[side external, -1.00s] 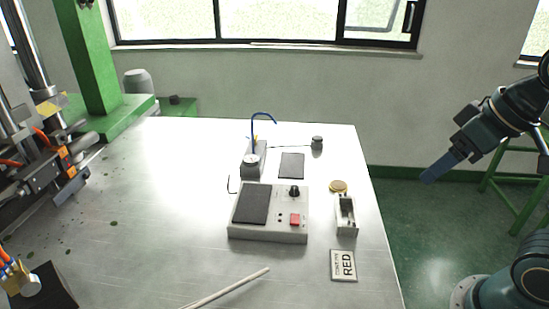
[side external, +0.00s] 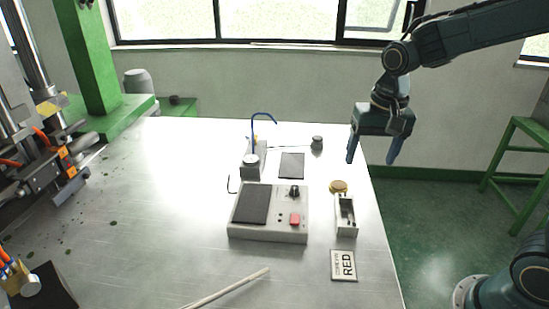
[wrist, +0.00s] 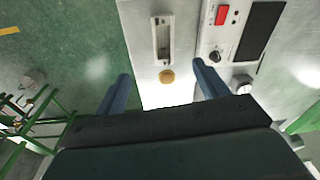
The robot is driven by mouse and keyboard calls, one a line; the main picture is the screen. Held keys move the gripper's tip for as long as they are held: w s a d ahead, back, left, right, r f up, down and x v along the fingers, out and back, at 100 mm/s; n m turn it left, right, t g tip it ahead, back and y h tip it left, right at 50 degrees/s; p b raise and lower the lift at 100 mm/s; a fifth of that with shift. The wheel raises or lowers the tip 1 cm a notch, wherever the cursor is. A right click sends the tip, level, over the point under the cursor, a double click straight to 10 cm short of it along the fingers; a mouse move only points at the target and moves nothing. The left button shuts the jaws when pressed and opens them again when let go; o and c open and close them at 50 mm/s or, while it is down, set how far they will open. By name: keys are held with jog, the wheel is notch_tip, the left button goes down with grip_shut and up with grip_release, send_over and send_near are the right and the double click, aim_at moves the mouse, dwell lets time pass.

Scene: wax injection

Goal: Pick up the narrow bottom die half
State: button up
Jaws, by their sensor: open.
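A narrow pale block with a long dark recess (side external: 346,228) stands near the right edge of the metal table; it looks like the narrow bottom die half. In the wrist view the block (wrist: 154,40) lies beyond the fingertips, roughly centred between them. My gripper (side external: 371,160) is open and empty, fingers pointing down, above and behind the block near the table's right edge. In the wrist view my gripper (wrist: 161,72) shows both blue fingers spread wide, touching nothing.
A round brass-coloured disc (side external: 338,186) lies just behind the block. A grey control box (side external: 268,231) with knob and red button stands to its left. A green stool (side external: 515,150) stands off the table at right.

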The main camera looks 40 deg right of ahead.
jog(key=w+f+m+g, duration=0.1)
jog(key=w+f+m, duration=0.1)
jog(key=w+f, duration=0.1)
jog(key=shift+w+d+f, duration=0.4)
jog(key=shift+f, duration=0.5)
send_near(345, 202)
jog(key=shift+s+a+f, duration=0.6)
jog(key=shift+s+a, duration=0.15)
jog(key=shift+a, duration=0.05)
jog(key=shift+s+a+f, duration=0.6)
jog(key=shift+s+a, duration=0.1)
jog(key=shift+a, duration=0.1)
jog(key=shift+f, duration=0.1)
jog(key=shift+f, duration=2.5)
jog(key=shift+f, duration=0.2)
jog(key=shift+w, duration=0.1)
jog(key=c, duration=1.4)
